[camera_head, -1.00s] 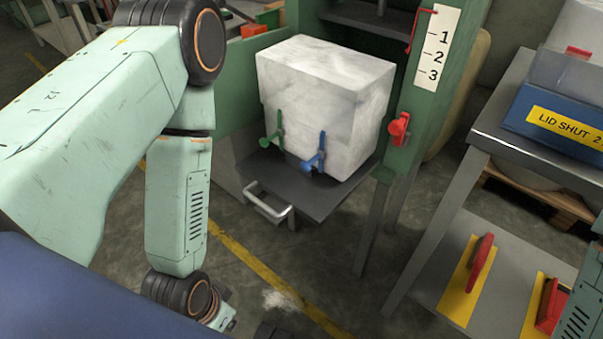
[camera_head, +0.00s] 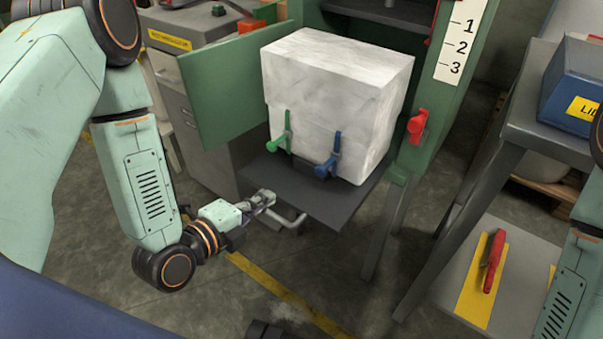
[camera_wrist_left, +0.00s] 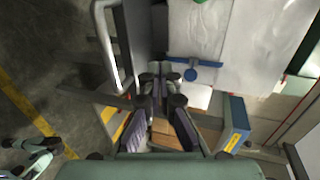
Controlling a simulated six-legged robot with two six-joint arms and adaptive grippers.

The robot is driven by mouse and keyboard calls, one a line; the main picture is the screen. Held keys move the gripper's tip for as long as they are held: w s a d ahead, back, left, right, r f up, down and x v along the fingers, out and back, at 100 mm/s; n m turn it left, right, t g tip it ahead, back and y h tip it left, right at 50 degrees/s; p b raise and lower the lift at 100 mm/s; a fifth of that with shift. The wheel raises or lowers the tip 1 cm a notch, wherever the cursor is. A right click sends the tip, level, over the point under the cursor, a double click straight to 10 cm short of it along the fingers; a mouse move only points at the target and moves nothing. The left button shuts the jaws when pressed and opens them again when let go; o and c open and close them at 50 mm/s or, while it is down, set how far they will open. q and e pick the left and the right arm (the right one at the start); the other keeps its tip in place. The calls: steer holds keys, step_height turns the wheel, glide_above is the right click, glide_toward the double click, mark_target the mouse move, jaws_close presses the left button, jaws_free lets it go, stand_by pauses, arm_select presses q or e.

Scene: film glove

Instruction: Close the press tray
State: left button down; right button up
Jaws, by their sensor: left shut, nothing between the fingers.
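The press tray (camera_head: 315,200) is a dark grey flat plate standing out from the green press. It carries a big whitish wrapped block (camera_head: 335,95) with a green clamp (camera_head: 283,135) and a blue clamp (camera_head: 330,157) at its front. A pale bar handle (camera_head: 290,222) sits on the tray's front edge. My left gripper (camera_head: 268,197) is shut and empty at the tray's front edge, by the handle's left end; I cannot tell whether it touches. In the left wrist view the shut fingers (camera_wrist_left: 160,72) lie beside the tray and handle (camera_wrist_left: 103,45). My right gripper is out of view.
The green press frame (camera_head: 425,150) has a red latch (camera_head: 417,126) and a 1-2-3 scale (camera_head: 456,45). An open green door (camera_head: 235,85) stands left of the block. A grey table (camera_head: 520,115) with a blue box (camera_head: 572,85) is at right.

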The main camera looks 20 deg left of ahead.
arm_select(q)
steer(key=b, duration=0.5)
glide_toward(311, 168)
steer(key=x, duration=0.5)
steer(key=shift+f, duration=0.25)
steer(key=shift+w+d, duration=0.25)
steer(key=shift+w, duration=0.4)
